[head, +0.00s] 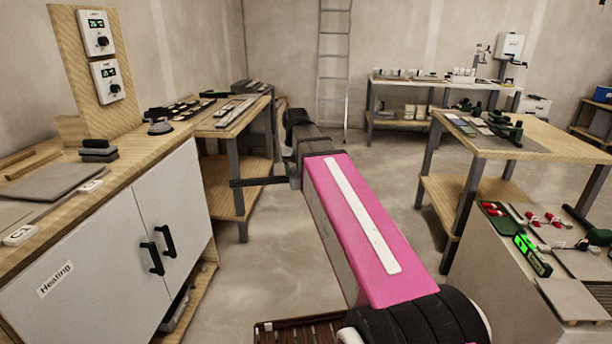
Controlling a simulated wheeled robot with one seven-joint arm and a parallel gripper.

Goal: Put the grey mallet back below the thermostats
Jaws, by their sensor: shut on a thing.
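Two white thermostats, the upper (96,33) and the lower (108,80), are fixed to an upright wooden board (70,50) at the left. The wooden worktop (125,160) runs below them. My gripper (291,176) is at the far end of my pink arm, mostly hidden by it, right of the worktop and apart from it. It is shut on a dark bar-like thing, seemingly part of the grey mallet (257,181), that sticks out to the left. The rest of the mallet is hidden, and its head cannot be made out.
A dark stacked block (98,151), a suction lifter (159,122) and grey slabs (62,181) lie on the worktop. A second bench (225,130) stands behind it. Tables with tools stand at right (520,140) and back (420,80). The floor between is clear.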

